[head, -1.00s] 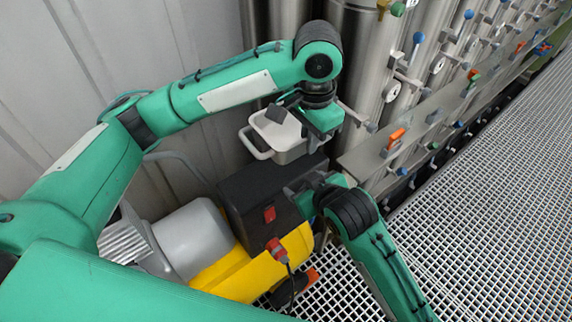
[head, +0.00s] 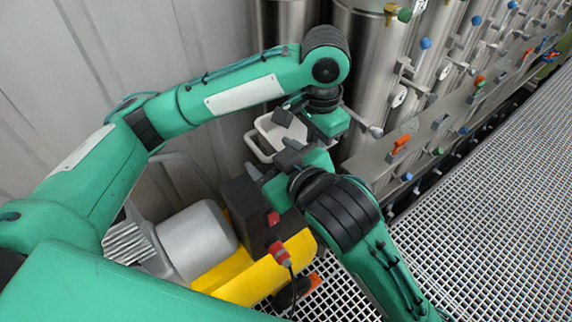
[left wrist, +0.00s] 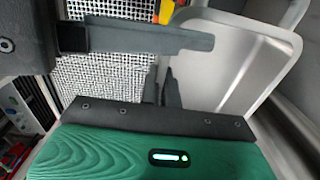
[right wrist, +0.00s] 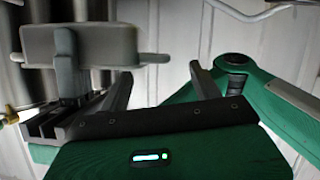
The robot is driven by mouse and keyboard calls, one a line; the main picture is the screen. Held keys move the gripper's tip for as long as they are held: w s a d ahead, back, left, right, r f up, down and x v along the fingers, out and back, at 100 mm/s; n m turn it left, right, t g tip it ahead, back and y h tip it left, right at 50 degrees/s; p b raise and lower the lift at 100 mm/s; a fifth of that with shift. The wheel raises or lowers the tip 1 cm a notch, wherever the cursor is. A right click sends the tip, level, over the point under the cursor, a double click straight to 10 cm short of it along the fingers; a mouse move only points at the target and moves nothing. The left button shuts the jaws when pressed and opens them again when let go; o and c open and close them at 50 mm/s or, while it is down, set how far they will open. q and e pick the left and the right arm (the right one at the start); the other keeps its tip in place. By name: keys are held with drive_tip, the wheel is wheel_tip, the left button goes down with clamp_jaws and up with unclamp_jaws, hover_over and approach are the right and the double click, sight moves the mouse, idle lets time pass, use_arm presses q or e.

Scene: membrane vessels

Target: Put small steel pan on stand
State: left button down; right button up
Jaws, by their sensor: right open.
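The small steel pan (head: 268,133) is a pale, shallow rectangular pan with a loop handle, held in the air near the wall. My left gripper (head: 297,116) is shut on its rim from above. In the left wrist view the pan's smooth metal face (left wrist: 235,65) fills the right side beside the finger. In the right wrist view the pan (right wrist: 90,45) shows ahead. My right gripper (head: 268,168) is open and empty, just below the pan in the head view; whether it touches the pan cannot be told. I cannot make out a stand.
A black box (head: 243,205) with a red switch stands below, beside a grey motor (head: 195,240) and a yellow base (head: 270,275). Steel vessels (head: 365,75) and a rail of valves (head: 400,145) are at the right. White grating (head: 490,190) lies clear beyond.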

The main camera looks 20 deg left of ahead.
drive_tip(key=x, duration=0.5)
drive_tip(key=shift+w+a+f, duration=0.15)
drive_tip(key=shift+w+a, duration=0.1)
drive_tip(key=shift+w, duration=0.05)
drive_tip(key=shift+c, duration=0.3)
drive_tip(key=c, duration=1.1)
use_arm(q)
drive_tip(key=c, duration=2.1)
unclamp_jaws()
drive_tip(key=shift+r, duration=0.1)
use_arm(e)
drive_tip(key=shift+c, duration=1.2)
use_arm(q)
drive_tip(key=o, duration=0.5)
drive_tip(key=shift+o, duration=0.2)
